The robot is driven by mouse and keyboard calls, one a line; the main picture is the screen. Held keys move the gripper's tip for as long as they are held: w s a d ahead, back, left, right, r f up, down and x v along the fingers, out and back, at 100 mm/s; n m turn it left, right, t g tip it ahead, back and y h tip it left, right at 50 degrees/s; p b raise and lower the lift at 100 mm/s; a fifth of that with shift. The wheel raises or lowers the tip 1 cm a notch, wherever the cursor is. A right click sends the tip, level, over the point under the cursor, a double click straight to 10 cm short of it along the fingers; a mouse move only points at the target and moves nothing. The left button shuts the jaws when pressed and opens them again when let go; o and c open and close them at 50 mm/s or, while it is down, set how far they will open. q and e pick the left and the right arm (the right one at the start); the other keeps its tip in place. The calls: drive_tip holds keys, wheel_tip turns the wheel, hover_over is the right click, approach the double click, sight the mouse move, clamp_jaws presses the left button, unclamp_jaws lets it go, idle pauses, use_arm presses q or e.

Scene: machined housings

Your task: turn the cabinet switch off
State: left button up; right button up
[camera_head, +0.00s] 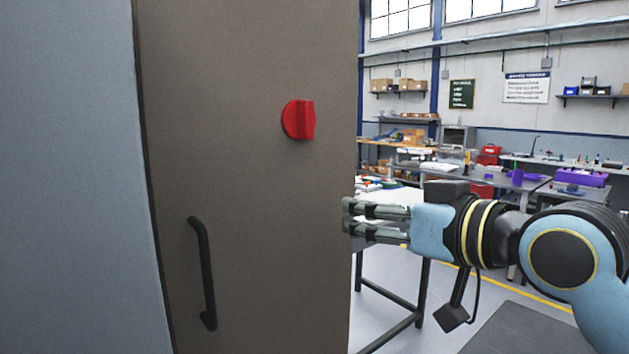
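The cabinet switch (299,119) is a red rotary knob on the upper right part of the brown cabinet door (240,200). Its raised grip ridge stands about upright. My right gripper (346,217) comes in from the right, below and to the right of the switch, near the door's right edge. Its two fingers point left, lie roughly parallel with a narrow gap between them, and hold nothing that I can see. It is apart from the switch. My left gripper does not show.
A black bar handle (204,272) is on the door's lower left. A grey panel (70,180) fills the left side. Behind my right arm are a white-topped table (395,197) and workbenches with bins. Open floor shows at the lower right.

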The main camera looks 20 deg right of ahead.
drive_tip(key=n+t+y+p, duration=0.1)
drive_tip(key=p, duration=0.2)
approach(311, 117)
drive_tip(key=b+x, duration=0.4)
drive_tip(key=x, duration=0.3)
drive_tip(key=shift+w+a+r, duration=0.1)
drive_tip(key=shift+w+a, duration=0.1)
drive_tip(key=shift+w, duration=0.15)
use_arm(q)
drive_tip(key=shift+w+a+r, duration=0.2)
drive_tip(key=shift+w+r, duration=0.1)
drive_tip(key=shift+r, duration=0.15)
use_arm(e)
drive_tip(key=shift+w+a, duration=0.15)
drive_tip(key=shift+w, duration=0.5)
clamp_jaws()
